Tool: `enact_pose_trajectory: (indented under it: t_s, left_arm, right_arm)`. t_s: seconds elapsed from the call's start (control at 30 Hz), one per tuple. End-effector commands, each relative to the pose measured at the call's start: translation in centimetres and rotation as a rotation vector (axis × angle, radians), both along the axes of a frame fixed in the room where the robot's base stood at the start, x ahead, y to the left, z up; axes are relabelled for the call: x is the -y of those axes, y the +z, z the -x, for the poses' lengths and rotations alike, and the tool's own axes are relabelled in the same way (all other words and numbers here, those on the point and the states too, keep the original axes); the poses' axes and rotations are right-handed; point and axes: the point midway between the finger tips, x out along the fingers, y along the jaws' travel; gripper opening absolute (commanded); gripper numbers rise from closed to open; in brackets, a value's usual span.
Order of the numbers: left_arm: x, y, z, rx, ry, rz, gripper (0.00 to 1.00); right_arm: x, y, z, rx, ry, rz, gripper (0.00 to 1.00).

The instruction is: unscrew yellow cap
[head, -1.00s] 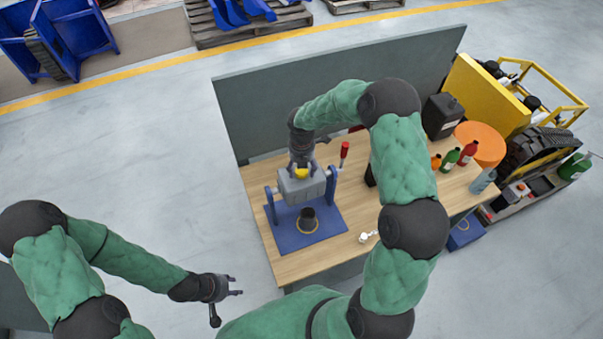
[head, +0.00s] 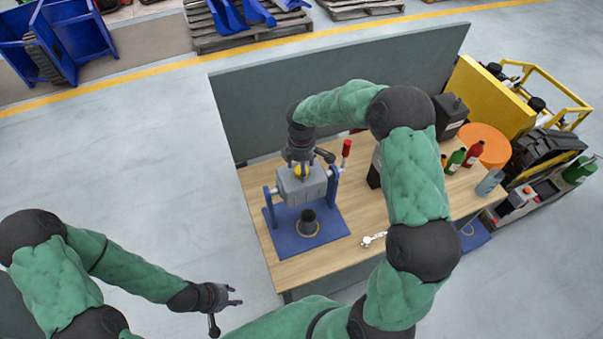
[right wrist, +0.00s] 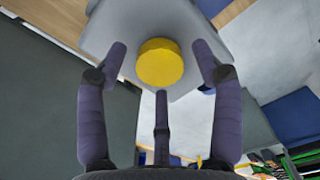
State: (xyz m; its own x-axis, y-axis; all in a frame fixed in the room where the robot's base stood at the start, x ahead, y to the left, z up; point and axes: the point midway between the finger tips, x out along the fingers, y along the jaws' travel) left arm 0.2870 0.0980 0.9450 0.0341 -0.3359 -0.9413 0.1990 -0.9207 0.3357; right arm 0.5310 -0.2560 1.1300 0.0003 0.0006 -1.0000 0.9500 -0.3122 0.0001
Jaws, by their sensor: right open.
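The yellow cap (head: 301,171) sits on top of a grey block-shaped body (head: 303,186), held between blue posts on a blue base plate (head: 328,222). In the right wrist view the round yellow cap (right wrist: 160,63) lies between the spread fingers of my right gripper (right wrist: 160,67). The fingers are open, with a gap on each side of the cap. In the head view my right gripper (head: 300,161) is directly above the cap and partly hides it. My left gripper (head: 236,296) is open and empty, off the table at the lower left.
A black cup-like part (head: 308,217) stands on the base plate. A red-handled lever (head: 346,150) rises beside the fixture. Bottles (head: 473,155) and a black canister (head: 450,113) stand at the table's right. A grey panel (head: 340,92) closes the back.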

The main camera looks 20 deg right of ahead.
Motion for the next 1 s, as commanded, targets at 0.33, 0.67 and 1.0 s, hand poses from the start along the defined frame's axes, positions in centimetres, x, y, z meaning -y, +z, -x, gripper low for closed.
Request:
enact_pose_trajectory:
  t_s: [0.33,0.67,1.0]
  left_arm:
    - [0.0,-2.5,0.0,0.000,0.000,0.000,0.40]
    - [0.0,-3.1,0.0,0.000,0.000,0.000,0.40]
    - [0.0,-3.1,0.0,0.000,0.000,0.000,0.40]
  right_arm:
    - [0.0,-0.3,0.0,0.000,-0.410,0.001,0.67]
    - [0.0,0.0,0.0,0.000,-0.594,0.000,0.67]
    - [0.0,0.1,0.0,0.000,-0.591,0.000,0.67]
